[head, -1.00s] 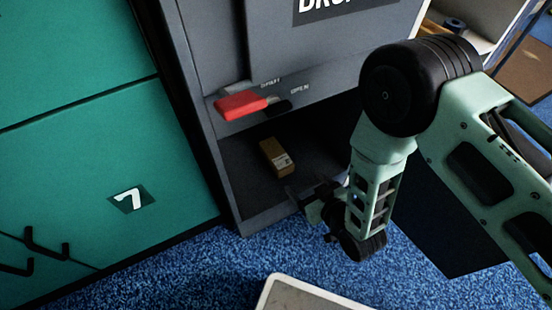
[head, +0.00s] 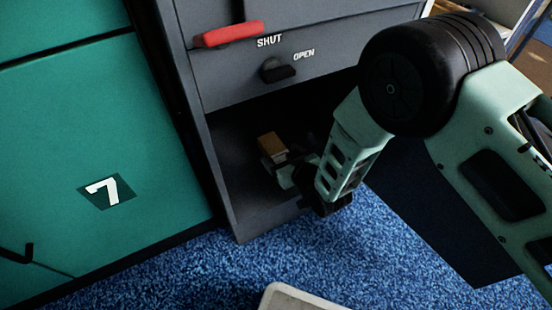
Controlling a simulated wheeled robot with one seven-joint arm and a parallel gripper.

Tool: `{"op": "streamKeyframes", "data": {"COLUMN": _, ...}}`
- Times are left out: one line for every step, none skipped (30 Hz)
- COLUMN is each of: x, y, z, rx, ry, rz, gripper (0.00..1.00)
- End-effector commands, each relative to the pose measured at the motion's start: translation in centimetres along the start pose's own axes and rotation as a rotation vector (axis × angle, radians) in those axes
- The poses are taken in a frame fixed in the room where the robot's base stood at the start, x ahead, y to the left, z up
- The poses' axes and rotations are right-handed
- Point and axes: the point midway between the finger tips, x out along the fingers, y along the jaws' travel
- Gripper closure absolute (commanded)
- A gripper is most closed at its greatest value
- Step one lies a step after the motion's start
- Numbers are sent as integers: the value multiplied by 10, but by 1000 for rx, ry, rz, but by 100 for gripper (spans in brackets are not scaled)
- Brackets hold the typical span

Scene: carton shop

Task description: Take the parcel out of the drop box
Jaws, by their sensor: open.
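The parcel (head: 271,143), a small brown carton, lies inside the open lower compartment of the grey drop box (head: 222,185). Its near side is partly hidden by my gripper. My gripper (head: 272,166) reaches into the compartment right at the parcel, with its jaws open. I cannot tell whether the fingers stand around the parcel or touch it. The red handle (head: 229,34) above sticks out beside the word SHUT. The black knob (head: 279,70) sits beside the word OPEN.
The compartment's left wall stands close to my gripper. Teal lockers (head: 60,120), one marked 7, are at the left. Blue carpet (head: 180,265) covers the floor in front. A pale-edged panel (head: 295,298) shows at the bottom.

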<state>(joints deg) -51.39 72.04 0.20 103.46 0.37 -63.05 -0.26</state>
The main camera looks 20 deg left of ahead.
Motion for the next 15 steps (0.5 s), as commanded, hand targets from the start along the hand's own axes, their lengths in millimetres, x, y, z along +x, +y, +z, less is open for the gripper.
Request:
{"op": "streamKeyframes", "data": {"x": 8, "y": 0, "z": 4, "rx": 0, "ry": 1, "rz": 0, "gripper": 22}}
{"op": "streamKeyframes", "data": {"x": 10, "y": 0, "z": 4, "rx": 0, "ry": 1, "rz": 0, "gripper": 22}}
{"op": "streamKeyframes", "data": {"x": 13, "y": 0, "z": 3, "rx": 1, "ry": 1, "rz": 0, "gripper": 22}}
{"op": "streamKeyframes", "data": {"x": 14, "y": 0, "z": 2, "rx": 1, "ry": 0, "rz": 0, "gripper": 22}}
{"op": "streamKeyframes", "data": {"x": 15, "y": 0, "z": 2, "rx": 1, "ry": 0, "rz": 0, "gripper": 22}}
{"op": "streamKeyframes", "data": {"x": 15, "y": 0, "z": 1, "rx": 1, "ry": -1, "rz": 0, "gripper": 22}}
{"op": "streamKeyframes", "data": {"x": 16, "y": 0, "z": 1, "rx": 1, "ry": -1, "rz": 0, "gripper": 22}}
{"op": "streamKeyframes", "data": {"x": 15, "y": 0, "z": 0, "rx": 1, "ry": -1, "rz": 0, "gripper": 22}}
{"op": "streamKeyframes", "data": {"x": 15, "y": 0, "z": 0, "rx": 1, "ry": -1, "rz": 0, "gripper": 22}}
{"op": "streamKeyframes", "data": {"x": 15, "y": 0, "z": 0, "rx": 1, "ry": -1, "rz": 0, "gripper": 22}}
{"op": "streamKeyframes", "data": {"x": 15, "y": 0, "z": 0, "rx": 1, "ry": -1, "rz": 0, "gripper": 22}}
{"op": "streamKeyframes", "data": {"x": 15, "y": 0, "z": 0, "rx": 1, "ry": -1, "rz": 0, "gripper": 22}}
{"op": "streamKeyframes", "data": {"x": 15, "y": 0, "z": 0, "rx": 1, "ry": -1, "rz": 0, "gripper": 30}}
{"op": "streamKeyframes", "data": {"x": 15, "y": 0, "z": 0, "rx": 1, "ry": -1, "rz": 0, "gripper": 38}}
{"op": "streamKeyframes", "data": {"x": 15, "y": 0, "z": 0, "rx": 1, "ry": -1, "rz": 0, "gripper": 50}}
